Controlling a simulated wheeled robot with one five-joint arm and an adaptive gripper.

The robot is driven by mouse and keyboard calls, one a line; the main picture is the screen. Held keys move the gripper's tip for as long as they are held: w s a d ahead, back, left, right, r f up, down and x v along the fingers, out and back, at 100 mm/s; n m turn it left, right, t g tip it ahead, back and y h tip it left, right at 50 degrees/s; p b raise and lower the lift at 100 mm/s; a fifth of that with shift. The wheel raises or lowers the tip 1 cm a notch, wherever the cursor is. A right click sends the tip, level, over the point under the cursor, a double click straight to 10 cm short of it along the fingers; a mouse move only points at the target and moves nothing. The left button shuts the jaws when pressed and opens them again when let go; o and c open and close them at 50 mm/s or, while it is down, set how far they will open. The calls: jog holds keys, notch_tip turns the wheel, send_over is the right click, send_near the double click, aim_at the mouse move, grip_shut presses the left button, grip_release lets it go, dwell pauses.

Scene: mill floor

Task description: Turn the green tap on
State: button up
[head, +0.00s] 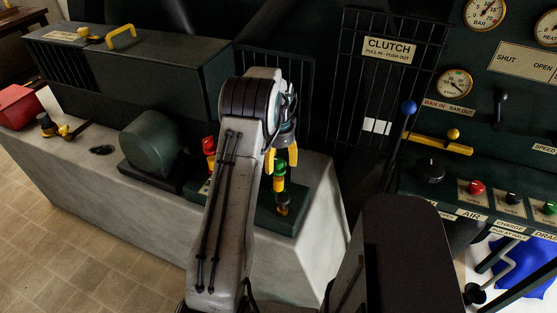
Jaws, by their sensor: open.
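The green tap (280,167) shows as a green part on an upright yellow and brass stem, on a dark green base at the right end of the stone plinth. My gripper (282,164) is open, with its yellow fingers pointing down around or just in front of the green part. I cannot tell whether the fingers touch it. A red tap (209,146) stands to the left, partly hidden behind my arm. The tap's lower body (283,204) is in view below the fingers.
A dark green rounded motor housing (157,147) stands left on the plinth. A black barred guard (375,100) rises behind. A control panel with a blue-knobbed lever (408,107), yellow handle (440,143) and red button (475,187) is at right. A red box (17,107) sits far left.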

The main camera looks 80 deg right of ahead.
grip_shut()
dwell(0.7)
jog(key=shift+n, duration=0.3)
jog(key=n+b, duration=0.1)
jog(key=n, duration=0.2)
jog(key=shift+a+f+n, duration=0.1)
jog(key=shift+f+n, duration=0.05)
jog(key=shift+n, duration=0.25)
jog(key=n, duration=0.4)
jog(key=shift+n, duration=0.3)
jog(key=n, duration=0.4)
jog(key=shift+b, duration=0.4)
jog(key=shift+n, duration=2.4)
jog(key=c, duration=1.2)
grip_release()
